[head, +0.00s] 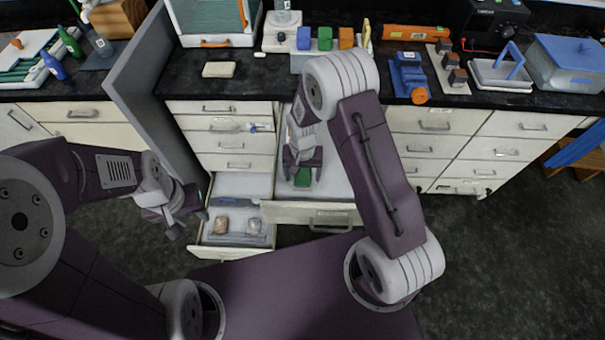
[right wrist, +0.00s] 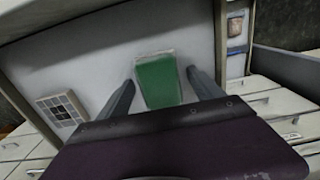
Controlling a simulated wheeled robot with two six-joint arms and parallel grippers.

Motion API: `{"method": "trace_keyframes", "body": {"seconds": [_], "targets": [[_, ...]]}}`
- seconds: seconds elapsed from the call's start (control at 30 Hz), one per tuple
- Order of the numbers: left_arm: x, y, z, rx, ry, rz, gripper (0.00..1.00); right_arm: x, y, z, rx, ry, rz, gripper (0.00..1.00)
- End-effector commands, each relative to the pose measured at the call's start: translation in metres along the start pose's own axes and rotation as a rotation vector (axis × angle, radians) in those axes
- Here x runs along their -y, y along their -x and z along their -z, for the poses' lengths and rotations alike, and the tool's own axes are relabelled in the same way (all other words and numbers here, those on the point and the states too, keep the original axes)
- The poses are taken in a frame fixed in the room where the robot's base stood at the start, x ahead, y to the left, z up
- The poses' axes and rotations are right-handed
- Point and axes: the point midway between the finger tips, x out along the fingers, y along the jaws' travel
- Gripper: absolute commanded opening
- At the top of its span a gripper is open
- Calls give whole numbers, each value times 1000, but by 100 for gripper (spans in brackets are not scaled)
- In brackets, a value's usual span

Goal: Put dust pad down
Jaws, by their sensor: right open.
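A green pad (head: 303,178), which I take to be the dust pad, lies on the floor of a pulled-out drawer (head: 335,213). It also shows in the right wrist view (right wrist: 157,80), flat on the pale drawer floor (right wrist: 95,65). My right gripper (head: 304,174) is open above the drawer. Its fingers stand on either side of the pad, with a visible gap at each side in the right wrist view (right wrist: 160,90). My left gripper (head: 186,224) hangs over the floor, left of the open drawers, apart from the pad; its jaw gap is unclear.
A lower drawer (head: 205,240) to the left is also open, holding a brownish item (head: 222,225) and a pale item (head: 253,226). A small panelled object (right wrist: 60,108) lies in the pad's drawer. A grey upright panel (head: 150,95) stands left. The counter (head: 270,80) holds many things.

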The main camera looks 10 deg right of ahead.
Motion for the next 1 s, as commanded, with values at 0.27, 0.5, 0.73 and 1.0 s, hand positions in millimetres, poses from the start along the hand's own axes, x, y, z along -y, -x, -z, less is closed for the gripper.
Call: {"method": "trace_keyframes", "body": {"seconds": [0.27, 0.5, 0.73, 1.0], "targets": [[0, 4, 0, 0, 0, 0, 36, 1, 39, 2, -7, 0, 3, 76], [0, 8, 1, 0, 0, 0, 36, 1, 99, 1, -5, 0, 2, 76], [0, 9, 1, 0, 0, 0, 36, 0, 123, 0, -1, 0, 0, 76], [0, 9, 1, 0, 0, 0, 36, -40, 145, -38, -38, 90, 21, 76]]}}
